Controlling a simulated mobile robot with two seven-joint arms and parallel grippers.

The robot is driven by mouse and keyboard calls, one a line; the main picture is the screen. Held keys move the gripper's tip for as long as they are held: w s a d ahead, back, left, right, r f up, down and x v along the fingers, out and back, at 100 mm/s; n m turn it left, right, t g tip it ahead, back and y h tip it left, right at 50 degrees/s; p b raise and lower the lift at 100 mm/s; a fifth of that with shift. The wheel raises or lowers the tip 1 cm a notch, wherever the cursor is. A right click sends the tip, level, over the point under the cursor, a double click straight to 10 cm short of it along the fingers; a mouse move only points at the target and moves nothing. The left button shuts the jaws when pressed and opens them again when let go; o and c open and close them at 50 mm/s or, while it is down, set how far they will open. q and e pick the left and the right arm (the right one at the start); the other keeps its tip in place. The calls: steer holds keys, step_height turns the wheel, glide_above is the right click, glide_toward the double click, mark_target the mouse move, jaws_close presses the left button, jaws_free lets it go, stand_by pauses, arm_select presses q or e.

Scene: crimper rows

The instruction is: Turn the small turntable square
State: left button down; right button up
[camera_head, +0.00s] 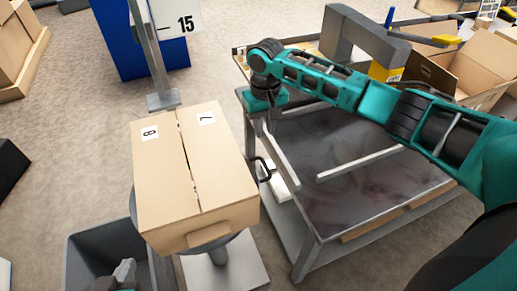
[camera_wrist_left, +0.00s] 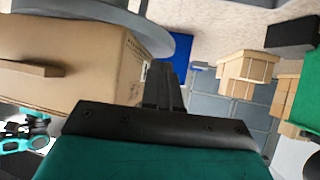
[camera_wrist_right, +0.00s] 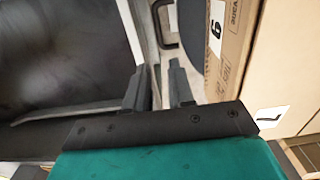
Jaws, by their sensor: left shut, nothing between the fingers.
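My right gripper (camera_head: 262,118) points down between the cartons and the dark table. Its fingers (camera_wrist_right: 160,75) stand apart with nothing between them. A carton side marked 9 (camera_wrist_right: 216,28) is close to its right.
The dark-topped table (camera_head: 370,185) with pale rails is right of the turntable. A black handle (camera_head: 265,168) is in the narrow gap between them. A grey bin (camera_head: 95,245) stands at lower left, and a post with sign 15 (camera_head: 150,50) behind. Open floor lies left.

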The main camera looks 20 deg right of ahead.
mark_target(264, 163)
steer(key=f+b, duration=0.1)
steer(key=f, duration=0.2)
steer(key=f+b, duration=0.1)
steer(key=f, duration=0.3)
steer(key=f+b, duration=0.1)
steer(key=f, duration=0.3)
steer(key=shift+s+b, duration=0.25)
steer(key=shift+b, duration=0.05)
steer(key=shift+f, duration=0.75)
jaws_close()
